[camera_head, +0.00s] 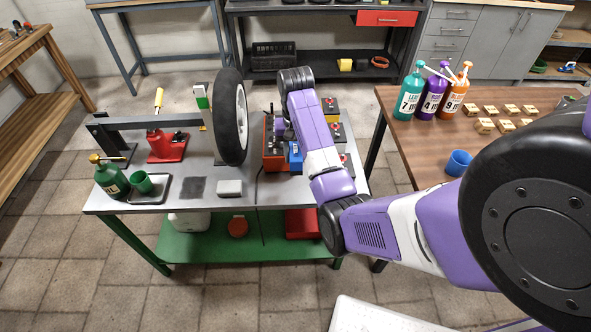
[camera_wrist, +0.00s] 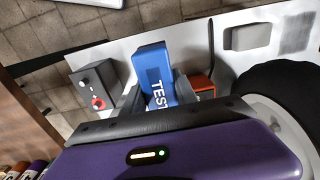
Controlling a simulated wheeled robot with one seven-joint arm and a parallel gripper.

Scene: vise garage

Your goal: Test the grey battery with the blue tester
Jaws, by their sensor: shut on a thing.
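The blue tester (camera_wrist: 155,75), marked TEST, is held between the fingers of my gripper (camera_wrist: 158,93) in the wrist view. It also shows in the head view as a small blue block (camera_head: 296,158) beside my forearm. The grey battery (camera_wrist: 93,90), with one black and one red terminal on top, stands to the left of the tester in the wrist view, apart from it. In the head view my arm partly hides the batteries, and my fingers are hard to make out.
An orange-sided unit (camera_head: 270,158) stands left of the tester. Several batteries, one with a yellow case (camera_head: 331,116), stand right of my forearm. A wheel (camera_head: 231,118) stands upright further left. A grey block (camera_head: 229,188) lies near the front edge, with bare tabletop around it.

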